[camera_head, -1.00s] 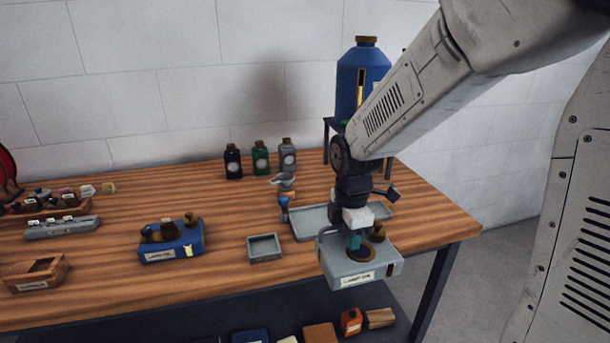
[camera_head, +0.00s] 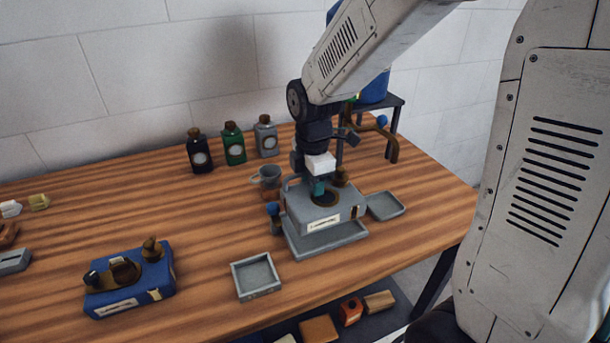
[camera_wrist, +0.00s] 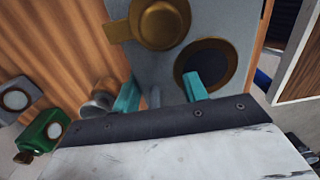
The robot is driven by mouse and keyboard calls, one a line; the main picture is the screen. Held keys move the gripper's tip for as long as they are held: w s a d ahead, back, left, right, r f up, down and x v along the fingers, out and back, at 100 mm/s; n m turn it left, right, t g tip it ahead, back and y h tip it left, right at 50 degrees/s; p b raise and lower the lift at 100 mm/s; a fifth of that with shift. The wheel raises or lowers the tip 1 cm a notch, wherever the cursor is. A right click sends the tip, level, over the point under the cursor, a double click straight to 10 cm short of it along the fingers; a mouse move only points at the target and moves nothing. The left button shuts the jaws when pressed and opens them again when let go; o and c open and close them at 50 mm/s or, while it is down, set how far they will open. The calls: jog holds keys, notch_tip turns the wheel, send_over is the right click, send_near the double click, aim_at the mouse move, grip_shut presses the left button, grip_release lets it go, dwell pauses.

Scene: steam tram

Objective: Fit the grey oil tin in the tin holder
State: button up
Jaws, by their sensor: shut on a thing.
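The grey oil tin (camera_head: 345,214) is a box with a white label on its front, a brass cap and a dark round opening with a brass rim on top. My gripper (camera_head: 319,190) is shut on it from above. In the wrist view the teal fingers (camera_wrist: 162,95) are at the top of the tin (camera_wrist: 150,68), beside the round opening. A low grey tray (camera_head: 335,242), which looks like the tin holder, shows below the tin. The tin overlaps it and hides its inside. I cannot tell whether the tin touches it.
A shallow grey tray (camera_head: 387,207) lies just right; I cannot tell if it joins the first. A square grey tray (camera_head: 255,277) and blue tin (camera_head: 130,283) are left. A blue-topped object (camera_head: 272,212), a cup (camera_head: 266,175) and bottles (camera_head: 234,146) stand close behind.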

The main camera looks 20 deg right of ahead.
jog(key=shift+w+f, duration=0.1)
jog(key=shift+w, duration=0.2)
jog(key=shift+f, duration=1.8)
jog(key=shift+d+f, duration=0.1)
jog(key=shift+f, duration=0.85)
dwell(0.9)
jog(key=o, duration=1.3)
jog(key=shift+r, duration=3.9)
